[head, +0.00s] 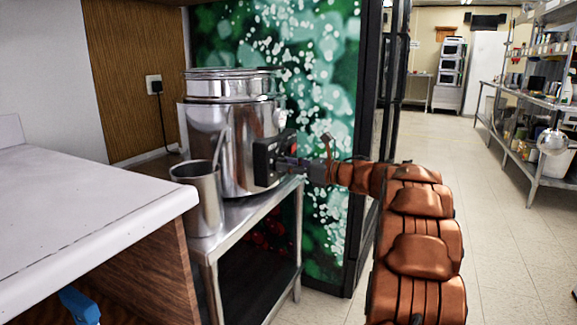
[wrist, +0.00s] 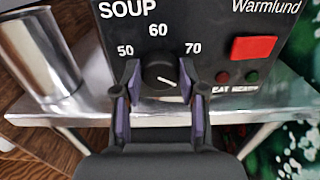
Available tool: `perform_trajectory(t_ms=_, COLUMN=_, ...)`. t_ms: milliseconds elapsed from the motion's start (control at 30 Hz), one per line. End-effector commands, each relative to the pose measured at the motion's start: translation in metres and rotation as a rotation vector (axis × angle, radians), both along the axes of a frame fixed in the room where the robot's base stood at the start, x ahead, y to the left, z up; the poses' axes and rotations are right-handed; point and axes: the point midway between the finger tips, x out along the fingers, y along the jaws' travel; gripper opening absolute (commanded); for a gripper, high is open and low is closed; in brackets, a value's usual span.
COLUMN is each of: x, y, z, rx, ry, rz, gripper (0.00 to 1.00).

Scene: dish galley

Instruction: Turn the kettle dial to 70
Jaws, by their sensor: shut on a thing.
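The kettle (head: 225,145) is a steel soup kettle on a small steel table. Its black control panel (head: 264,158) faces my arm and fills the top of the wrist view (wrist: 205,55). The round black dial (wrist: 160,70) sits below the printed 60, with 50 at its left and 70 at its right. A short white mark on the dial slants toward the lower right; which end is the pointer is hard to tell. My gripper (wrist: 160,78) is shut on the dial, one purple-padded finger on each side. In the head view, my gripper (head: 288,163) hides the dial.
A red switch (wrist: 253,47) and small red and green lamps are right of the dial. A white counter (head: 80,210) is at left; open floor lies right.

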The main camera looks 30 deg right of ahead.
Motion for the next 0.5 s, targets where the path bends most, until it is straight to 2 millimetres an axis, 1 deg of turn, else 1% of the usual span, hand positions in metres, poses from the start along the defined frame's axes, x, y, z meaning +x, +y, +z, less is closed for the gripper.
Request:
perform_trajectory(t_ms=33, x=-0.0001, y=0.0001, z=-0.0001, rx=0.000, ry=0.000, rz=0.000, gripper=0.15)
perform_trajectory(t_ms=100, x=-0.0001, y=0.0001, z=-0.0002, rx=0.000, ry=0.000, rz=0.000, gripper=0.08)
perform_trajectory(t_ms=133, x=-0.0001, y=0.0001, z=-0.0002, rx=0.000, ry=0.000, rz=0.000, gripper=0.06)
perform_trajectory(t_ms=367, x=-0.0001, y=-0.0001, z=-0.0001, rx=0.017, ry=0.012, rz=0.000, gripper=0.06)
perform_trajectory(t_ms=500, x=-0.0001, y=-0.0003, z=-0.0003, rx=0.061, ry=0.039, rz=0.000, gripper=0.06)
